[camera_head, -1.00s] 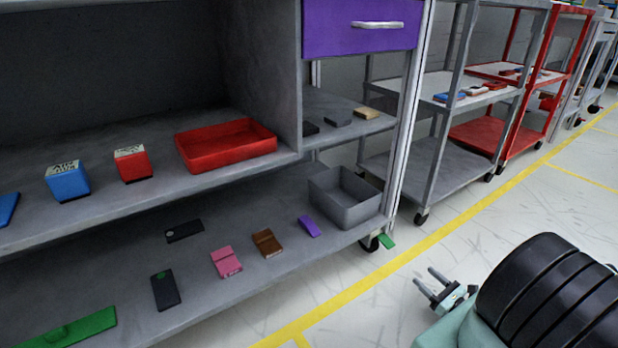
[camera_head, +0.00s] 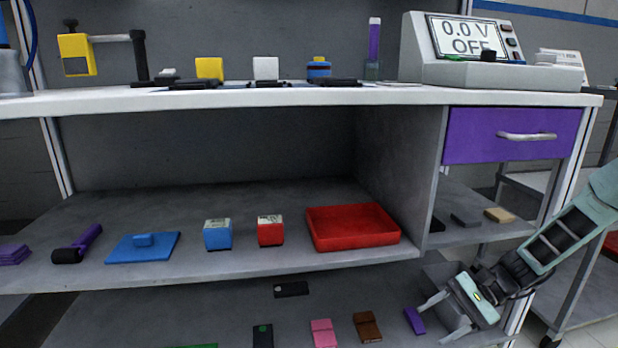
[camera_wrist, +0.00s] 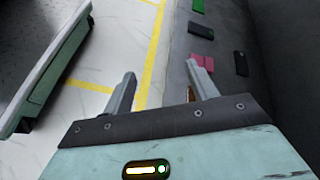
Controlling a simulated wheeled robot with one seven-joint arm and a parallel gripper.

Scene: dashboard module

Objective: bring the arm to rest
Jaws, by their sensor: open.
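My gripper (camera_head: 441,317) is at the lower right of the head view, in front of the right end of the bottom shelf. Its two fingers are spread apart with nothing between them. In the wrist view my gripper (camera_wrist: 160,88) is also open, with floor and the shelf edge beyond it. My arm comes in from the right edge of the head view, bent downward. A purple block (camera_head: 414,321) lies just behind the upper fingertip; whether they touch cannot be told. The grey bin (camera_head: 440,272) is partly hidden behind my gripper.
The workbench top (camera_head: 330,96), purple drawer (camera_head: 470,137) and middle shelf with its red tray (camera_head: 352,228) stand close to my arm. Brown (camera_head: 367,326) and pink (camera_head: 323,333) blocks lie on the bottom shelf.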

